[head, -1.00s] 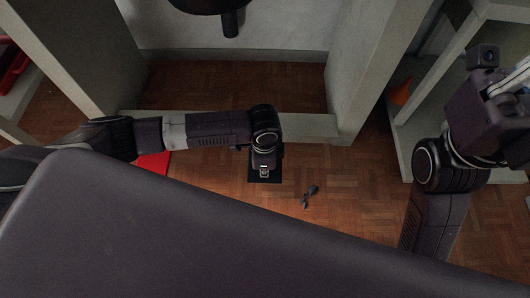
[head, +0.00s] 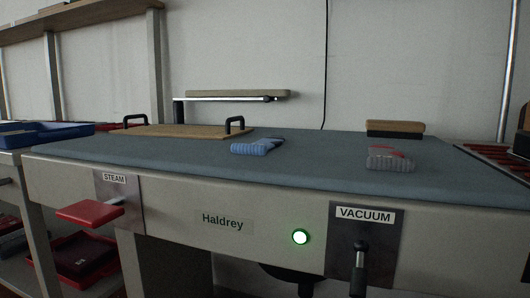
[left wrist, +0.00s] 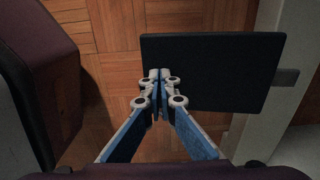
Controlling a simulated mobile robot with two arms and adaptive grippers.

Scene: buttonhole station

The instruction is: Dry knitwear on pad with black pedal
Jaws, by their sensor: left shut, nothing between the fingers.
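The blue-grey pad (head: 320,160) covers the top of the pressing table in the head view. A blue ribbed knit piece (head: 257,146) lies near its middle. A grey ribbed piece with red (head: 390,163) lies on its right part. In the left wrist view, the black pedal (left wrist: 225,75) is a flat plate above the wooden floor, joined at its right to a pale beam. My left gripper (left wrist: 160,75) is shut and empty, its tips over the pedal's left part. I cannot tell whether they touch it. My right gripper is out of view.
A wooden board with two black handles (head: 185,131) and a brush (head: 395,128) sit at the back.

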